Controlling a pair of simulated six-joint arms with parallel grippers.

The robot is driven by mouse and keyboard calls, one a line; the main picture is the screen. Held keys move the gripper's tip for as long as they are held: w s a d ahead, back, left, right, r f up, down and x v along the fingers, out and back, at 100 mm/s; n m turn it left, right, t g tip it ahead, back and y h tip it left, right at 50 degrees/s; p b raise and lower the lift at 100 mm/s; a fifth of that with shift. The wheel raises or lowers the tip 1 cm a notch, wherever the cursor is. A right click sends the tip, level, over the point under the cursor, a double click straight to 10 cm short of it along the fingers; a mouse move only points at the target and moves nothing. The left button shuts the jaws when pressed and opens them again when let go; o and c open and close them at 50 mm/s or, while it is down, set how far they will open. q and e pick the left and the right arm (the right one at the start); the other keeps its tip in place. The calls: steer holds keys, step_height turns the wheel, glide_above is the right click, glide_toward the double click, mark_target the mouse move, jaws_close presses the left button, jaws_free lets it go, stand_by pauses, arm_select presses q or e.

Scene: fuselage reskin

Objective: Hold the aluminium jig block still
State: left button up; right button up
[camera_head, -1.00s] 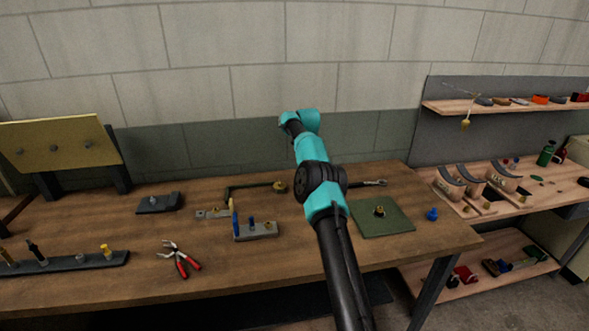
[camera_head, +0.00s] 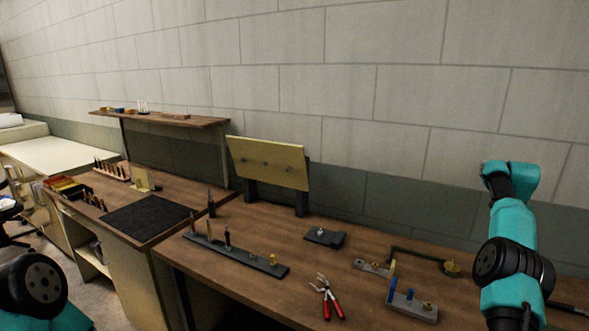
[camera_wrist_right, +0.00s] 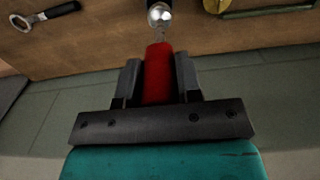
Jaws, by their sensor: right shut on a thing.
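A small light-grey metal block (camera_head: 415,310), which looks like the aluminium jig block, lies on the bench in the head view, left of my right arm. No gripper shows at the block. In the right wrist view my right gripper (camera_wrist_right: 158,75) is shut on a red handle (camera_wrist_right: 158,72). A shiny metal ball end (camera_wrist_right: 159,15) shows just beyond the handle. The right gripper does not show in the head view. My left gripper is out of view; only a left arm joint shows at lower left.
Red-handled pliers (camera_head: 327,298) lie left of the block. A dark pin rail (camera_head: 235,255) runs along the bench. A yellow panel (camera_head: 268,163) stands behind. A black mat (camera_head: 147,217) lies on the left bench. A ring-ended tool (camera_wrist_right: 45,14) shows in the wrist view.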

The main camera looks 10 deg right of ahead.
steer(key=shift+s+r, duration=0.1)
steer(key=w+a+n, duration=0.2)
steer(key=w+a, duration=0.6)
steer(key=a, duration=0.3)
steer(key=w+a+n, duration=0.2)
steer(key=w+a, duration=0.6)
steer(key=a, duration=0.3)
steer(key=w+a+r+n, duration=0.1)
steer(key=w+a+n, duration=0.15)
steer(key=a, duration=1.25)
steer(key=w+a+n, duration=0.2)
steer(key=w+a, duration=0.2)
steer(key=a, duration=1.1)
steer(key=s+a+r+n, duration=0.1)
steer(key=s+a+n, duration=0.1)
steer(key=a, duration=1.1)
steer(key=s+a+n, duration=0.2)
steer(key=s+a, duration=0.1)
steer(key=a, duration=1)
steer(key=s+a+n, duration=0.2)
steer(key=s+a, duration=0.6)
steer(key=a, duration=0.4)
steer(key=s+a+n, duration=0.1)
steer(key=s+a, duration=0.7)
steer(key=a, duration=0.3)
steer(key=shift+a+n, duration=0.35)
